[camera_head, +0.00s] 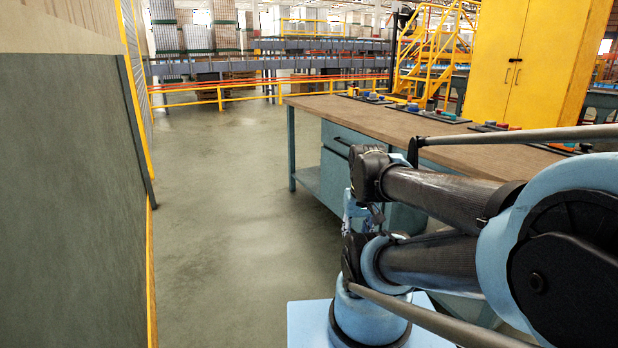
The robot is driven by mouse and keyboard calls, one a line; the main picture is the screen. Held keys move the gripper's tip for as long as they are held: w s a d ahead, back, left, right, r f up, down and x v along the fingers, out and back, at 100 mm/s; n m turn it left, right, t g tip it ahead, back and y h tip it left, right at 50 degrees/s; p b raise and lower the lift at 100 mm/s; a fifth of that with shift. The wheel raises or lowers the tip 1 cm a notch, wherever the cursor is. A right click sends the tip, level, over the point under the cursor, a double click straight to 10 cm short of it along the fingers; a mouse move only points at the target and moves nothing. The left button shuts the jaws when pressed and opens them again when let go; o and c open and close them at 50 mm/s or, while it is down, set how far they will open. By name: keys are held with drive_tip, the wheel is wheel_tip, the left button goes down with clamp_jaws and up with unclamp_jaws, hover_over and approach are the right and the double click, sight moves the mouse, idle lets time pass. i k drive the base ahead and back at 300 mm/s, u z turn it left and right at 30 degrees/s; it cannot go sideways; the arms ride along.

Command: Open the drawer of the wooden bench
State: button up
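The wooden bench (330,105) stands right of centre, with a brown wood top and a blue-green metal frame. Its upper drawer (352,134) has a blue-green front with a dark bar handle (341,141). It looks closed, and its right part is hidden behind my arm. A second blue-green front (333,182) lies below it. My gripper seems to be the small blue and dark part (362,214) between my arm links, in front of the bench and below the upper drawer in the picture. Its fingers are too small and covered to read.
A dark green panel (75,190) with a yellow edge stands close on the left. Open grey floor (225,190) lies between it and the bench. Several small trays (440,115) lie on the bench top. A yellow cabinet (520,60) and yellow stairs (437,50) stand behind.

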sight(341, 138)
drive_tip(key=z, duration=0.1)
drive_tip(key=i, duration=0.4)
drive_tip(key=z, duration=0.15)
drive_tip(key=k, duration=0.5)
drive_tip(key=u, duration=0.6)
drive_tip(key=i, duration=1.4)
drive_tip(key=z, duration=0.25)
